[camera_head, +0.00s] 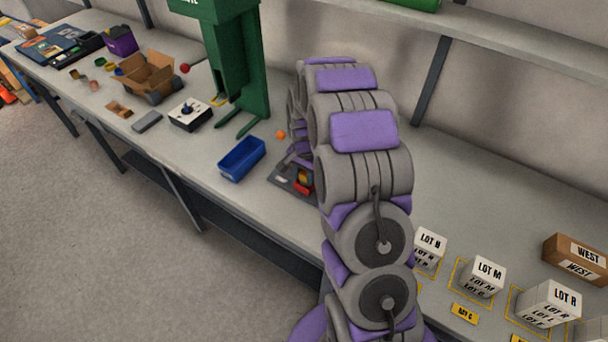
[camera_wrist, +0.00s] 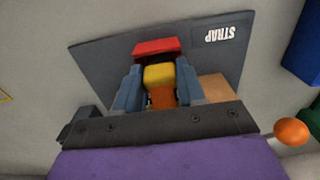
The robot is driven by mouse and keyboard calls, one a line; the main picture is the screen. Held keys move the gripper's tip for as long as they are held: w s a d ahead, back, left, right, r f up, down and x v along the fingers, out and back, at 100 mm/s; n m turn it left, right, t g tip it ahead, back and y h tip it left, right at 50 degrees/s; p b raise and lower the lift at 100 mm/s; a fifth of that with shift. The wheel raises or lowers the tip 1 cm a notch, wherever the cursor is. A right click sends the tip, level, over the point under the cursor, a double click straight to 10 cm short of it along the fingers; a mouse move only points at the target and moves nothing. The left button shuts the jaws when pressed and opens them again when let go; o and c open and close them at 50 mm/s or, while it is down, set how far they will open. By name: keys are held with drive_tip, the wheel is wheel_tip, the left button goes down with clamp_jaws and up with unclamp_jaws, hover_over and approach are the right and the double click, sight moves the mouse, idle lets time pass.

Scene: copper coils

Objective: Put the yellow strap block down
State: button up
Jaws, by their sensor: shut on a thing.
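The yellow strap block (camera_wrist: 158,75) is between the two fingers of my gripper (camera_wrist: 157,84) in the wrist view. The gripper is shut on it. An orange part (camera_wrist: 161,98) shows just below the yellow. The block is over a dark grey mat (camera_wrist: 100,58) with a white label reading STRAP (camera_wrist: 222,34). A red piece (camera_wrist: 155,46) is just beyond the block. In the head view the yellow block (camera_head: 304,175) shows small beside my arm, over the mat (camera_head: 284,184). I cannot tell whether the block touches the mat.
A tan piece (camera_wrist: 216,88) is on the mat beside the right finger. An orange ball (camera_head: 281,134) and a blue bin (camera_head: 242,158) are near. A green press (camera_head: 241,65) stands behind. White lot boxes (camera_head: 484,276) stand at the right.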

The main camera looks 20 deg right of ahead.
drive_tip(key=shift+d+f, duration=0.1)
drive_tip(key=o, duration=1)
